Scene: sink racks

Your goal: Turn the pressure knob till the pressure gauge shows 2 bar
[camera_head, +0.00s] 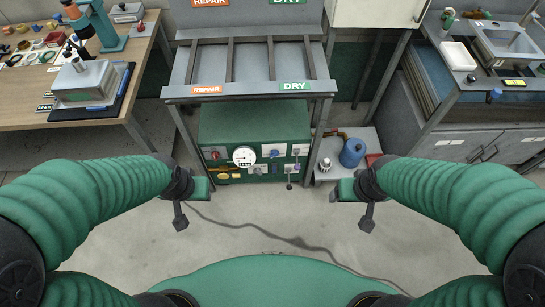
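A green machine (253,118) stands under the rack in the middle. On its front is a round white pressure gauge (244,156); its needle and numbers are too small to read. A blue knob (274,153) sits on a pale plate to the right of the gauge, and a red-and-dark knob (214,155) sits to the left. I cannot tell which is the pressure knob. My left gripper (181,217) hangs in front of and left of the machine, apart from it. My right gripper (367,218) hangs in front and right, also apart. Neither gripper's fingers show clearly enough to judge.
A rack (250,65) with REPAIR and DRY labels overhangs the machine. A low shelf (345,143) with a blue container stands to its right. A wooden workbench (80,110) is at left, a sink counter (470,105) at right. A cable (262,231) crosses the clear floor.

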